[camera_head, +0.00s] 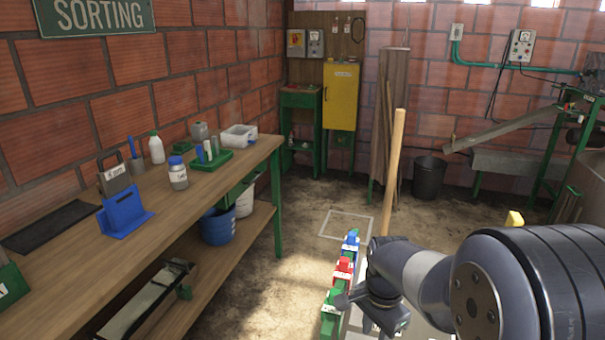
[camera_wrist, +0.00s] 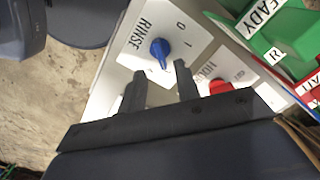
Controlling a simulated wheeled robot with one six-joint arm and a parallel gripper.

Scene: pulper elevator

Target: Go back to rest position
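My gripper (camera_wrist: 159,72) is open, its two dark fingers apart with nothing held between them. In the wrist view a blue knob (camera_wrist: 160,48) on a white plate marked RINSE, 0 and 1 lies just beyond the fingertips; its narrow end points toward the gap. I cannot tell how far the fingertips are above the panel.
A row of green, red and blue holders (camera_head: 343,270) stands left of my arm. A wooden pole (camera_head: 393,170) rises behind it. The wooden bench (camera_head: 85,245) with bottles and trays runs along the left. A black bucket (camera_head: 429,177) stands at the back; floor between bench and panel is clear.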

